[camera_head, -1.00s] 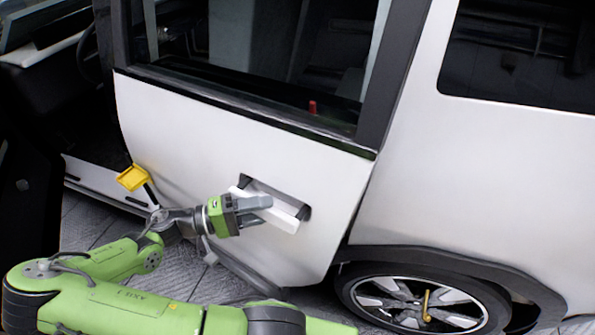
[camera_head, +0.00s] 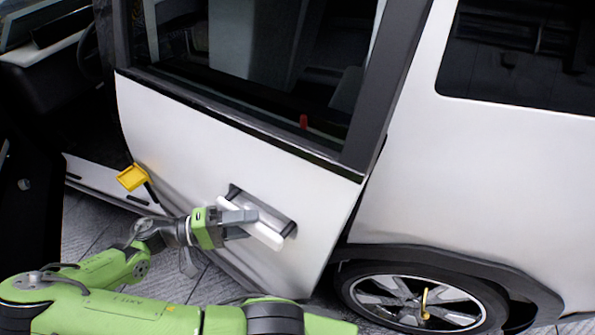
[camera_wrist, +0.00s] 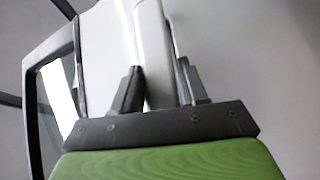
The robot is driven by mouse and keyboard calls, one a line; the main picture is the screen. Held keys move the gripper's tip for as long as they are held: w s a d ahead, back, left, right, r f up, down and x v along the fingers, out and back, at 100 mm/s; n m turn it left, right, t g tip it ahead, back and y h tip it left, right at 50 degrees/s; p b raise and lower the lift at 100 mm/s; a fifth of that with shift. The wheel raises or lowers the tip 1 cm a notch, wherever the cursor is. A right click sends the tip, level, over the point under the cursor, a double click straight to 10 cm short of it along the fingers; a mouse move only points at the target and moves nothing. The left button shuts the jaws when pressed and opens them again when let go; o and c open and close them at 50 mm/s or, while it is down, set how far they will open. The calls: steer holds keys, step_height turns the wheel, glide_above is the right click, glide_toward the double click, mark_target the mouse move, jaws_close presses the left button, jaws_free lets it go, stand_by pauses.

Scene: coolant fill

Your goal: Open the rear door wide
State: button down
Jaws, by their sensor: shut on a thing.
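The rear door (camera_head: 200,135) is a white panel with a dark-framed window. Its rear edge stands a little out from the white body, with a dark gap showing above the wheel. The door handle (camera_head: 265,235) is a white bar over a dark recess, low on the door. My gripper (camera_head: 250,222) is shut on the handle. In the wrist view, my gripper's two dark fingers (camera_wrist: 157,88) stand on either side of the white handle bar (camera_wrist: 153,50).
A rear wheel (camera_head: 422,300) with a yellow piece at its hub is at the lower right. A yellow square object (camera_head: 132,177) on a dark stem stands by the door's front edge. Grey paving (camera_head: 95,225) shows below the door. The front doorway at the left is open.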

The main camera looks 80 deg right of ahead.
steer(key=shift+w+a+f+y+p, duration=0.15)
steer(key=shift+w+a+p, duration=0.15)
steer(key=shift+a, duration=0.35)
steer(key=shift+w+a+r+y+p, duration=0.15)
steer(key=shift+w+a, duration=0.25)
steer(key=shift+a, duration=0.25)
steer(key=shift+w+a+f+m, duration=0.1)
steer(key=shift+w+a+m, duration=0.15)
steer(key=shift+a, duration=0.35)
steer(key=c, duration=0.7)
jaws_free()
steer(key=p+v, duration=0.7)
steer(key=v, duration=0.3)
steer(key=shift+d, duration=0.15)
